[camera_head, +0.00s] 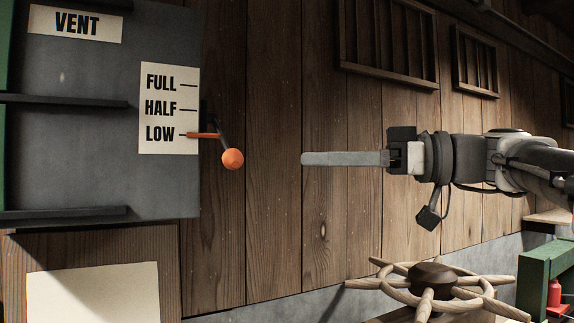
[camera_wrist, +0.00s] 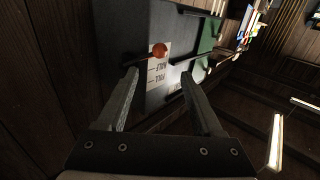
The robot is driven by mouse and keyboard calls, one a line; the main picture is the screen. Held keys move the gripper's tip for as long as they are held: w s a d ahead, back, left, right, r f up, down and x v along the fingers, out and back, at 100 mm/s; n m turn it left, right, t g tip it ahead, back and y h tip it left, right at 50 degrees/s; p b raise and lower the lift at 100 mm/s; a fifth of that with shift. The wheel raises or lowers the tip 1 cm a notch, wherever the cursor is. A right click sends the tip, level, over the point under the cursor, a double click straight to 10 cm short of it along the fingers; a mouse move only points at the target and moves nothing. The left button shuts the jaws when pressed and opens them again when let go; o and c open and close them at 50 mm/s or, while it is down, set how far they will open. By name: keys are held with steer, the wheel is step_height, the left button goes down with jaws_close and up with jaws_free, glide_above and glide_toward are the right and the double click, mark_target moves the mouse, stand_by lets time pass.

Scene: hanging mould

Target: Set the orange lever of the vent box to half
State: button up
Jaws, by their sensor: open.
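The grey vent box (camera_head: 80,160) hangs on the plank wall at the left in the head view. Its white scale (camera_head: 168,150) reads FULL, HALF and LOW from top to bottom. The orange pointer of the lever lies at the LOW mark. The lever's orange ball (camera_head: 232,159) sticks out past the box's right edge. It also shows in the wrist view (camera_wrist: 160,50), beyond my fingertips. My gripper (camera_head: 304,158) is open and empty, to the right of the ball at about the same height, with a clear gap between them. One finger hides the other in the head view.
A wooden spoked wheel (camera_head: 435,280) stands below my arm. Slatted wall vents (camera_head: 388,42) are above it. A wooden board with a blank pale sheet (camera_head: 93,293) is below the box. Bare plank wall lies behind the gap between gripper and lever.

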mark_target(224, 157)
steer(key=w+a+p, duration=0.3)
steer(key=a+p, duration=0.1)
steer(key=a, duration=1.3)
steer(key=shift+w, duration=0.2)
steer(key=shift+r, duration=0.1)
jaws_close()
steer(key=shift+r, duration=0.1)
stand_by(0.5)
